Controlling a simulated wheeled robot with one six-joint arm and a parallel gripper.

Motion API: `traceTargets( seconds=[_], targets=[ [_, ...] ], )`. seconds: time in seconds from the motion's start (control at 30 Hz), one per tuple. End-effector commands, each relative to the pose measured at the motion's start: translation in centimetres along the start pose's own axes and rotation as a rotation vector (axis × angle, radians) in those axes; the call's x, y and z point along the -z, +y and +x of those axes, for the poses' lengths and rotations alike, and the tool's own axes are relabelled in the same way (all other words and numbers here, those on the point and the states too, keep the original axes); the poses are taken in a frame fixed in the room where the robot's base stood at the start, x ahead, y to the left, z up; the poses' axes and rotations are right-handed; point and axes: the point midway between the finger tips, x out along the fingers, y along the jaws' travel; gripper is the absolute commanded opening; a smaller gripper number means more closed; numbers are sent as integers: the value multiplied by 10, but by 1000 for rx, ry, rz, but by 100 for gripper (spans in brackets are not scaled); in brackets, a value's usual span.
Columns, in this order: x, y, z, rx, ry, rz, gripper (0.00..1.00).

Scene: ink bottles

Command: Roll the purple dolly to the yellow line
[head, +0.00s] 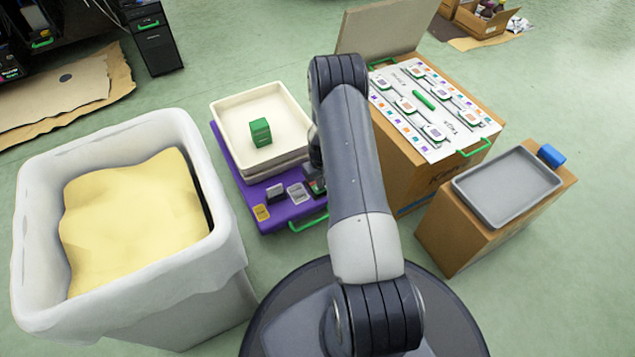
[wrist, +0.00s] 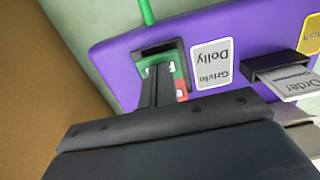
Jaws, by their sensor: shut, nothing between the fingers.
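The purple dolly (head: 272,213) stands on the green floor left of my arm. It carries stacked cream trays (head: 222,127) with a green block (head: 260,132) inside. A green handle (head: 309,224) is at its near edge. In the wrist view the dolly's purple top (wrist: 130,55) has a dark recess with a green and red part (wrist: 181,75), and a "Dolly" label (wrist: 211,65) beside it. My gripper (wrist: 160,72) is shut and empty, its fingertips at this recess; whether they touch cannot be told. In the head view my arm largely hides it. No yellow line is visible.
A white bin (head: 225,215) with yellow contents stands left of the dolly. A cardboard box (head: 400,178) with a printed board stands close right, then another box (head: 455,240) with a grey tray. Open floor (head: 190,95) lies behind the dolly.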

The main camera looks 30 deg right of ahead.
Motion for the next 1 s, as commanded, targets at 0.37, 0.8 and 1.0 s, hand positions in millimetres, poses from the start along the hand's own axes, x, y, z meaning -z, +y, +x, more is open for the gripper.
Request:
traceTargets(
  seconds=[0.37, 0.8, 1.0],
  targets=[
    [1, 0, -14, -1, 2, 0, 0],
    [0, 0, -50, 0, 0, 0, 0],
    [0, 0, -66, 0, 1, 0, 0]
  ],
)
